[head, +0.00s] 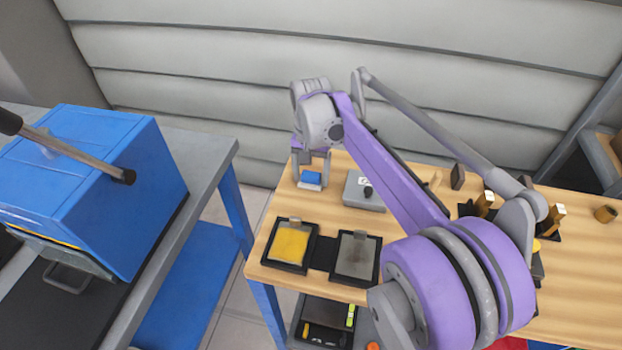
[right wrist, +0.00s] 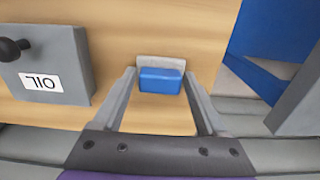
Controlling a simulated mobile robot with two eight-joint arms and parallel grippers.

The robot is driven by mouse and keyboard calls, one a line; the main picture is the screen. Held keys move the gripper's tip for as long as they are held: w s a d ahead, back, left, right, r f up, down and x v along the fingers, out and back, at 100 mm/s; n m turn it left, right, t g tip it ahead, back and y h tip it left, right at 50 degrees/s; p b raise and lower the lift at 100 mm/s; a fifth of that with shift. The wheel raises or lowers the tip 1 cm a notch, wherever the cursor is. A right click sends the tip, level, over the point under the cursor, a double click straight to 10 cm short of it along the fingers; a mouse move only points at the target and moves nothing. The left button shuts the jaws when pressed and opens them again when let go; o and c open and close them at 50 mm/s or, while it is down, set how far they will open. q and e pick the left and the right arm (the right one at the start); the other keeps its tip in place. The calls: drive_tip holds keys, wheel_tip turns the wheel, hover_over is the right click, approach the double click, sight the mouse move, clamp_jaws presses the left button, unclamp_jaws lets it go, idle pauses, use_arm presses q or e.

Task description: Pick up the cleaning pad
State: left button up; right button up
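The cleaning pad (head: 311,178) appears to be the small block with a blue top and a pale grey layer, lying on the wooden table near its back left corner. It also shows in the right wrist view (right wrist: 160,80), between the far ends of the fingers. My right gripper (head: 311,169) is open and points down over the pad. In the right wrist view its two fingers (right wrist: 159,86) stand on either side of the pad, with a gap to each side. Nothing is held. My left gripper is not in view.
A grey box labelled OIL (right wrist: 45,65) with a black knob stands beside the pad; it also shows in the head view (head: 362,192). Black trays with a yellow pad (head: 289,245) and a grey pad (head: 355,255) lie nearer. A blue machine (head: 95,190) stands left.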

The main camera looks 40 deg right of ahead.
sight(311, 174)
drive_tip(key=c, duration=0.8)
wheel_tip(311, 174, up, 10)
drive_tip(key=shift+p, duration=0.75)
